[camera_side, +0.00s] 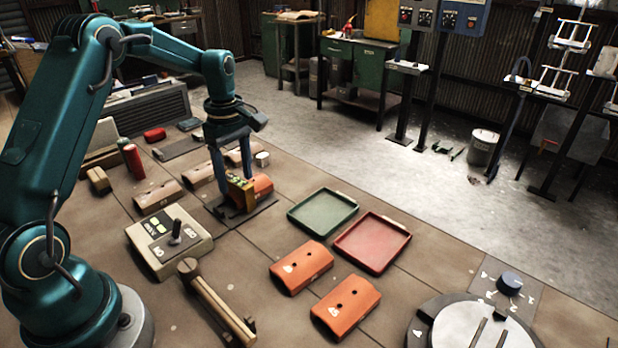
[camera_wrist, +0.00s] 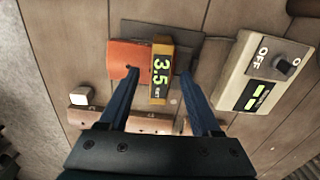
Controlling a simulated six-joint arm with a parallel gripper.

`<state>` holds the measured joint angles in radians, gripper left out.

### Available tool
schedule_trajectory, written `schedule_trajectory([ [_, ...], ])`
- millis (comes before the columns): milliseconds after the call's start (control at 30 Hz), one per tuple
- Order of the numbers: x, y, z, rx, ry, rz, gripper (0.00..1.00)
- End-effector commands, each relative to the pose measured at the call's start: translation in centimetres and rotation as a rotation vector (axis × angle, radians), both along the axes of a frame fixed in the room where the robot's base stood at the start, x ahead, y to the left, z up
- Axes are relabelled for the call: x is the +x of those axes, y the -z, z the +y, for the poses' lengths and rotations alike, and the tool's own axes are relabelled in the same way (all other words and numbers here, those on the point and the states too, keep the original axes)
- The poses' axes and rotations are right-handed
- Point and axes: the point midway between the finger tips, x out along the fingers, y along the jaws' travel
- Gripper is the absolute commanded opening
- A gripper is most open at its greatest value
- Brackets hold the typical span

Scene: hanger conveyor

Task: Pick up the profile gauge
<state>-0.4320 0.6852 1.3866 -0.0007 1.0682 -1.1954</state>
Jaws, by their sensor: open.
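A small yellow-brown block with a green "3.5" readout, which looks like the profile gauge (camera_wrist: 161,82), stands between my fingers in the wrist view. In the side view the gauge (camera_side: 241,192) is at the front of an orange curved piece on a dark plate. My gripper (camera_side: 233,181) points down there with its fingers low around the gauge. In the wrist view my gripper (camera_wrist: 158,70) is open, one finger on each side of the gauge, with visible gaps. Its left fingertip overlaps the orange piece in the picture. Contact depth cannot be told.
The orange curved piece (camera_wrist: 127,57) sits on the dark plate (camera_wrist: 147,27). A beige ON/OFF switch box (camera_side: 148,254) stands nearby. A green tray (camera_side: 345,222), a red tray (camera_side: 404,248) and orange blocks (camera_side: 345,305) lie to the right. A small white cup (camera_side: 262,159) stands behind.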

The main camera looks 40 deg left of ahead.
Motion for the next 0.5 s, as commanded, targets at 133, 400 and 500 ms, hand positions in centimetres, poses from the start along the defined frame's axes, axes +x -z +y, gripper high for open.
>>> schedule_trajectory([
  [133,0.00,0.12,0.01,0.000,-0.001,-0.001,0.65],
  [400,0.00,0.08,0.01,0.000,-0.001,-0.001,0.00],
  [500,0.02,0.06,0.01,0.000,-0.001,-0.001,0.00],
])
